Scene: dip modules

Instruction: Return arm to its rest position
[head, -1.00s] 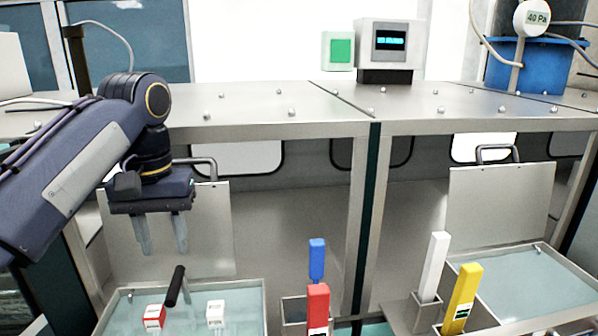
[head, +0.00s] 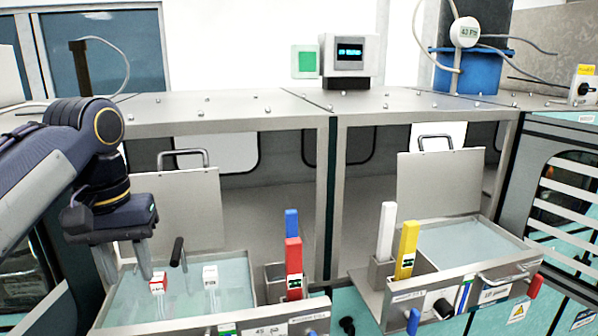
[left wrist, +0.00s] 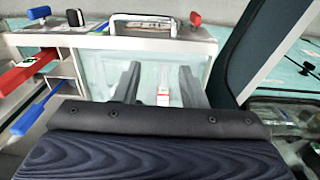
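My left arm comes in from the left in the head view. Its gripper (head: 134,262) points down over the left water tray (head: 122,310), with its fingers apart. In the left wrist view the two fingers of this gripper (left wrist: 156,84) stand apart with nothing held between them. A red-and-white box (head: 158,286) lies in the tray just right of the fingertips; it also shows beyond the gap between the fingers in the left wrist view (left wrist: 163,97). My right gripper is not in view.
A white box (head: 210,279) and a black upright handle (head: 177,251) are at the left tray. Red (head: 293,262), blue (head: 291,225), white (head: 386,231) and yellow (head: 405,250) handles stand to the right. A second tray (head: 460,243) is further right. A lid (head: 190,213) stands behind the left tray.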

